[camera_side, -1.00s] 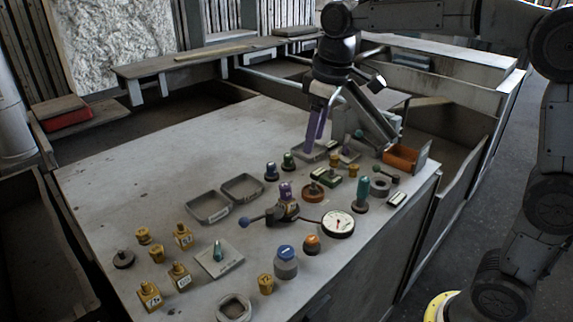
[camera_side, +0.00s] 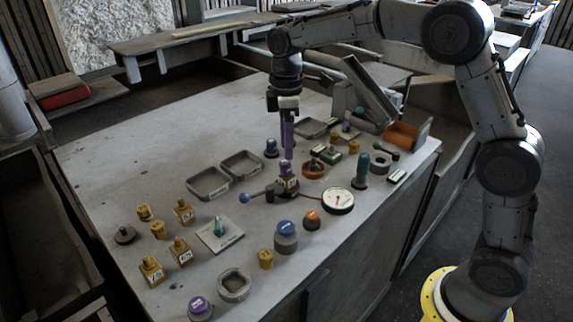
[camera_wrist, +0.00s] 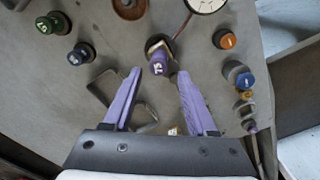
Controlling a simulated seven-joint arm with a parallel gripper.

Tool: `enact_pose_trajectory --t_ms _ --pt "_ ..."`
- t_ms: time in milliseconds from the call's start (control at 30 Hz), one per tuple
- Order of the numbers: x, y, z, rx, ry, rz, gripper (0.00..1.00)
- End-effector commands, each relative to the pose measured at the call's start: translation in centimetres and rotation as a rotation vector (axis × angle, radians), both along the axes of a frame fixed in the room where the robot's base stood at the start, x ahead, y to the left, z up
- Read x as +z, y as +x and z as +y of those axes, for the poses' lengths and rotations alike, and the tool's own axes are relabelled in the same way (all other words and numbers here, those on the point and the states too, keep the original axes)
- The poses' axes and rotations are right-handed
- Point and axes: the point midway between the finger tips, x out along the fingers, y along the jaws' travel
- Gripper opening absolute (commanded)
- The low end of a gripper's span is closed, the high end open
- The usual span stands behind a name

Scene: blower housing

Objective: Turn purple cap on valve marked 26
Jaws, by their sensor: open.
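A valve with a purple cap (camera_side: 285,168) stands upright in the middle of the bench, with a pale label on its body and a blue-ended lever to its left. Its number is too small to read surely. The purple cap also shows in the wrist view (camera_wrist: 157,57), just beyond the fingertips and between their lines. My gripper (camera_side: 287,156) points down above this cap, its two purple fingers apart and empty (camera_wrist: 157,74). I cannot tell whether the tips touch the cap. Another purple cap (camera_side: 199,304) stands at the front left edge of the side view.
A white dial gauge (camera_side: 338,200) stands right of the valve. A blue-capped part (camera_side: 286,228) and an orange-capped part (camera_side: 311,219) stand in front. A teal post (camera_side: 362,167) is to the right. Two grey trays (camera_side: 209,184) lie to the left. The bench's back left is clear.

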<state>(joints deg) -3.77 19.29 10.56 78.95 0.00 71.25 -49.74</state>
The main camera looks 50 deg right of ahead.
Motion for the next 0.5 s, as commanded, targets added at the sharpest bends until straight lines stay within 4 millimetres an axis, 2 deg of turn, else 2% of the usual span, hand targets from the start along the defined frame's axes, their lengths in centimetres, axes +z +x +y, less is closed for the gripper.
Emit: enact_pose_trajectory --t_ms 500 --pt "0.01 -0.01 0.00 0.648 0.001 0.000 0.57"
